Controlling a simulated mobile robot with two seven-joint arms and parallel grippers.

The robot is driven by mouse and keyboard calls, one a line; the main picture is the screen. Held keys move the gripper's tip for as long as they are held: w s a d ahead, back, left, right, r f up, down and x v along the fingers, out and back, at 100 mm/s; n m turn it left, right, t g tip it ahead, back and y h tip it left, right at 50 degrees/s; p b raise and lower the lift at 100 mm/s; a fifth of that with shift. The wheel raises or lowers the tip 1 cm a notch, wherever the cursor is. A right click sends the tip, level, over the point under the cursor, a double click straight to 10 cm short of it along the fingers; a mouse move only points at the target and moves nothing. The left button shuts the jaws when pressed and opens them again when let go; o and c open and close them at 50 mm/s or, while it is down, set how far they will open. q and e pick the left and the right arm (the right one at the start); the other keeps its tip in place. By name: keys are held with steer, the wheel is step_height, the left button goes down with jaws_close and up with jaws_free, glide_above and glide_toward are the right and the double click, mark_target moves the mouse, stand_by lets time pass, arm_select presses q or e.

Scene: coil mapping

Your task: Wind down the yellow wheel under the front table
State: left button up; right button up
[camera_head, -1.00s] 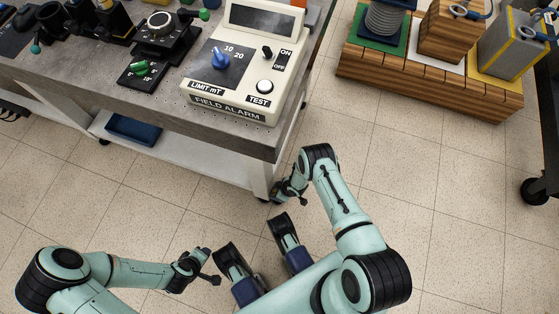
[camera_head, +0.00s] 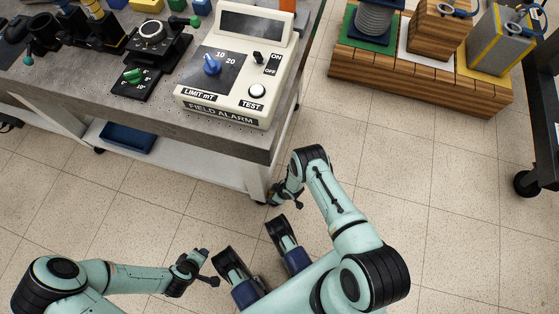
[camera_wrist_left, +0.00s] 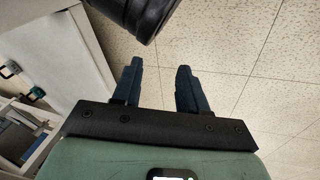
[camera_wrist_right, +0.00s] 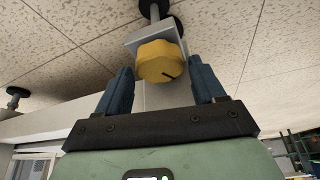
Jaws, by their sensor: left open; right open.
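The yellow wheel (camera_wrist_right: 158,61) shows in the right wrist view, a knob with a dark mark on its face, mounted on a grey post at the table's underside. My right gripper (camera_wrist_right: 162,80) is open, with one finger on each side of the wheel in that view; I cannot tell whether they touch it. In the head view my right gripper (camera_head: 283,193) is beside the front table's near right leg, and the wheel is hidden. The front table (camera_head: 205,131) has a grey top. My left gripper (camera_head: 209,267) is open and empty above the floor; its fingers show in the left wrist view (camera_wrist_left: 160,85).
A cream field alarm box (camera_head: 222,117) stands on the table near its right edge. A blue tray (camera_head: 127,137) lies on the lower shelf. A wooden platform (camera_head: 420,82) with a coil and blocks stands at the back right. Floor between is clear.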

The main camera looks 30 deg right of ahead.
arm_select(q)
steer(key=s+d+r+g+h+p, duration=0.1)
steer(key=s+d+r+g+p, duration=0.1)
steer(key=s+d+r+p, duration=0.2)
steer(key=s+r, duration=0.2)
steer(key=s, duration=0.1)
steer(key=shift+s+m+p, duration=0.2)
steer(key=shift+m+p, duration=0.1)
steer(key=shift+p, duration=0.1)
arm_select(e)
steer(key=v, duration=1.2)
steer(key=shift+s+r, duration=0.2)
steer(key=shift+r, duration=0.1)
steer(key=shift+d, duration=0.1)
